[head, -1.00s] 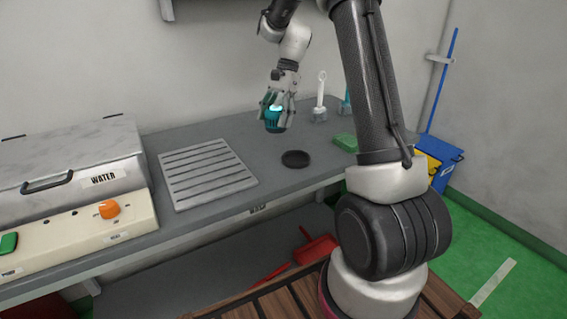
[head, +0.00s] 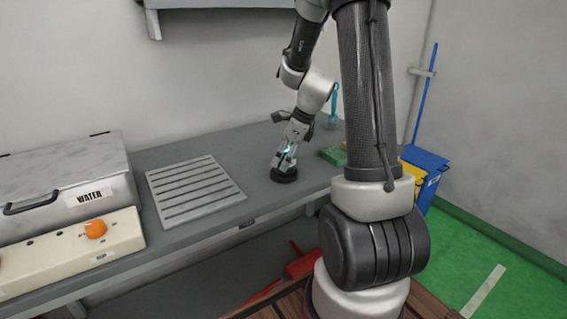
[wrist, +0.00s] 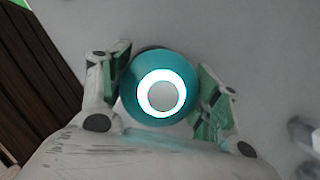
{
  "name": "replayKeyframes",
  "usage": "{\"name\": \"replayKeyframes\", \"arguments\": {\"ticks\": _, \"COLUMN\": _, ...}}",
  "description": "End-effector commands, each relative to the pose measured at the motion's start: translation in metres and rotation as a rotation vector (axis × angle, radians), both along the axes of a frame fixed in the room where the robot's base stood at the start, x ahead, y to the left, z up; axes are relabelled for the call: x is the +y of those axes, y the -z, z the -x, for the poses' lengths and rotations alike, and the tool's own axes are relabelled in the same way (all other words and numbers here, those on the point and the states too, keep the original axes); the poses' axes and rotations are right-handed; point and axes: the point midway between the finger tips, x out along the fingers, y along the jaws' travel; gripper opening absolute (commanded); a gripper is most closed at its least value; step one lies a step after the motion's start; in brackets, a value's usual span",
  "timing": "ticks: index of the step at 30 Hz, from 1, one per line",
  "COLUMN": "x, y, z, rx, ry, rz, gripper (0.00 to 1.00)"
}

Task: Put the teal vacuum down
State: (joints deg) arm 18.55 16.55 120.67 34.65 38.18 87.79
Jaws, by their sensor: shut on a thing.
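The teal vacuum (wrist: 131,99) is a round teal body with a bright white ring on top in the wrist view. My gripper (wrist: 162,85) has a finger on each side of it and is shut on it. In the head view my gripper (head: 284,160) points down at the black round disc (head: 284,177) on the grey bench. The vacuum is mostly hidden there by the fingers, just above or on the disc; I cannot tell whether it touches.
A slotted grey panel (head: 195,190) lies left of the disc. A green block (head: 334,155) and a teal-handled brush (head: 334,105) are to the right and behind. The water unit (head: 62,175) stands at far left.

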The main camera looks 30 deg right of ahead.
Motion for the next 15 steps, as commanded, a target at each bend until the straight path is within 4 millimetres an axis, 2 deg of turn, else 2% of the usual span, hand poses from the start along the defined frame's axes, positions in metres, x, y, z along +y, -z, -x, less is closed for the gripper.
{"name": "replayKeyframes", "arguments": {"ticks": 4, "x": 0.0, "y": 0.02, "z": 0.0, "rx": 0.002, "ry": 0.001, "rz": 0.0, "gripper": 0.33}}
{"name": "replayKeyframes", "arguments": {"ticks": 14, "x": 0.0, "y": 0.023, "z": 0.0, "rx": 0.0, "ry": 0.0, "rz": 0.0, "gripper": 0.33}}
{"name": "replayKeyframes", "arguments": {"ticks": 15, "x": 0.0, "y": 0.023, "z": 0.0, "rx": 0.0, "ry": -0.001, "rz": 0.0, "gripper": 0.68}}
